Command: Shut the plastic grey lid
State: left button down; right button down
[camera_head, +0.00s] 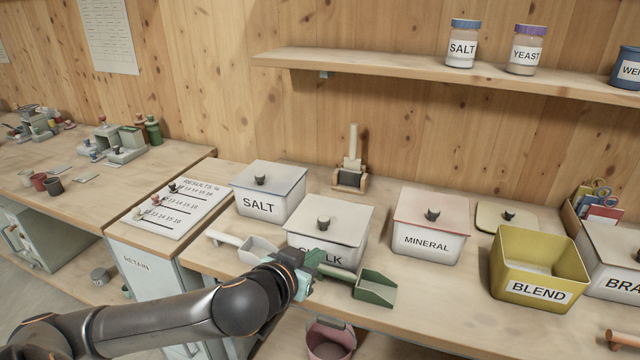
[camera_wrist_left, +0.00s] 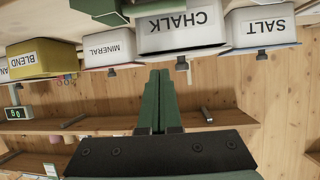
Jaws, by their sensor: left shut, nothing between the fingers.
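The grey lid (camera_head: 330,213) with a dark knob lies on the white CHALK box (camera_head: 352,259), with no clear gap visible. A similar greyish lid (camera_head: 268,178) covers the white SALT box (camera_head: 260,206). My left gripper (camera_head: 302,272) is in front of the CHALK box, hiding part of its label. The left wrist view is upside down; there my left gripper's green fingers (camera_wrist_left: 158,90) are together and empty, apart from the CHALK box (camera_wrist_left: 180,28). My right gripper is not in view.
A MINERAL box (camera_head: 431,240) with a pinkish lid stands to the right. The yellow BLEND box (camera_head: 540,262) is open, near a loose yellowish lid (camera_head: 507,217). A green scoop (camera_head: 375,290) and a white scoop (camera_head: 257,249) lie beside my gripper. A shelf (camera_head: 420,72) hangs above.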

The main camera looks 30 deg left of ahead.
pick_arm(q)
notch_tip(320, 180, up, 9)
jog(key=a+n+t+y+p, duration=0.1)
jog(key=a+n+y, duration=0.1)
jog(key=a, duration=0.1)
send_over(319, 236)
notch_tip(319, 236, down, 6)
jog(key=shift+w+f+b, duration=0.1)
jog(key=shift+f+b, duration=0.05)
jog(key=shift+b, duration=0.2)
jog(key=shift+f, duration=0.6)
